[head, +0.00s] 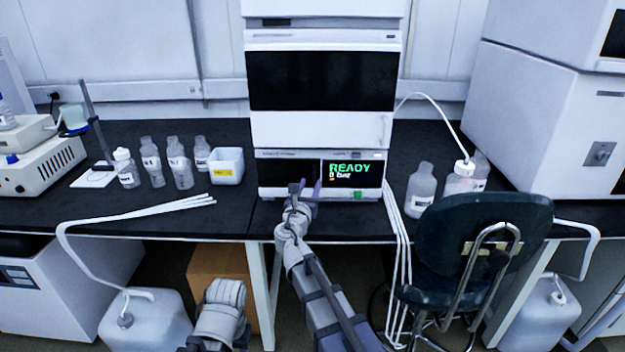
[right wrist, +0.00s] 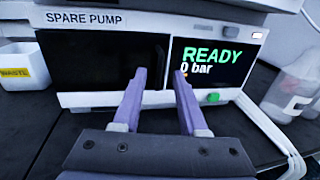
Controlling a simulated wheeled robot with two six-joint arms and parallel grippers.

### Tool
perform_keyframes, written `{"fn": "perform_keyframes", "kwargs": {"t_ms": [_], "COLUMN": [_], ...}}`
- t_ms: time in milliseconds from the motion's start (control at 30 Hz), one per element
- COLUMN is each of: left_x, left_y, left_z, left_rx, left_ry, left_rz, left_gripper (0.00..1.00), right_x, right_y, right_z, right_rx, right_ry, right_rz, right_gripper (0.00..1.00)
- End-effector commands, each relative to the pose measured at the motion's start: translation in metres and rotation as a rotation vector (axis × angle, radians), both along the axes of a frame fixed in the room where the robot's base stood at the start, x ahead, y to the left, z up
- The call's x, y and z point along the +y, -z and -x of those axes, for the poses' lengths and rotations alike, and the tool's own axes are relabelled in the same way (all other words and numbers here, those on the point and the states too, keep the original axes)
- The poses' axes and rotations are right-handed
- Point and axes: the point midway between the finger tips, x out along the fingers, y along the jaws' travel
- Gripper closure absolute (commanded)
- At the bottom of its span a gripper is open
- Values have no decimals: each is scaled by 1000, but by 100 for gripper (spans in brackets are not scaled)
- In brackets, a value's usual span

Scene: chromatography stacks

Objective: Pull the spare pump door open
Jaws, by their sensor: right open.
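The spare pump (head: 300,193) is the lowest unit of the white stack on the bench. In the right wrist view the SPARE PUMP label (right wrist: 86,19) sits above its dark door (right wrist: 95,62), which looks shut. A slim dark upright shape (right wrist: 159,62), perhaps the handle, shows at the door's right edge. The display (right wrist: 212,62) to the right reads READY, 0 bar. My right gripper (head: 304,186) is open in front of the pump. Its fingertips (right wrist: 160,76) lie on either side of the door's right edge in the picture; I cannot tell if they touch. My left gripper is not in view.
A white waste tub (head: 227,165) and several bottles (head: 179,163) stand left of the pump. A dark chair (head: 480,235) stands at the bench's front right. The bench directly before the pump is bare.

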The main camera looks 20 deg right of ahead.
Motion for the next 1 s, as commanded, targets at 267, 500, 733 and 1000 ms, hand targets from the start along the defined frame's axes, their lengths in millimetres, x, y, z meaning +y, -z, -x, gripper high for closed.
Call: {"fn": "perform_keyframes", "kwargs": {"t_ms": [267,500,733,1000], "left_x": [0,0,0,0], "left_y": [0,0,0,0], "left_z": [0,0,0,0], "left_rx": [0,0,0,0], "left_ry": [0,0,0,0], "left_rz": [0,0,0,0], "left_gripper": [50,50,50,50], "right_x": [-18,-20,-20,-20], "right_y": [0,0,0,0], "right_z": [-37,-39,-39,-39], "right_rx": [0,0,0,0], "right_ry": [1,-1,0,0], "right_rz": [-1,-1,-1,-1], "right_gripper": [58,58,77,100]}}
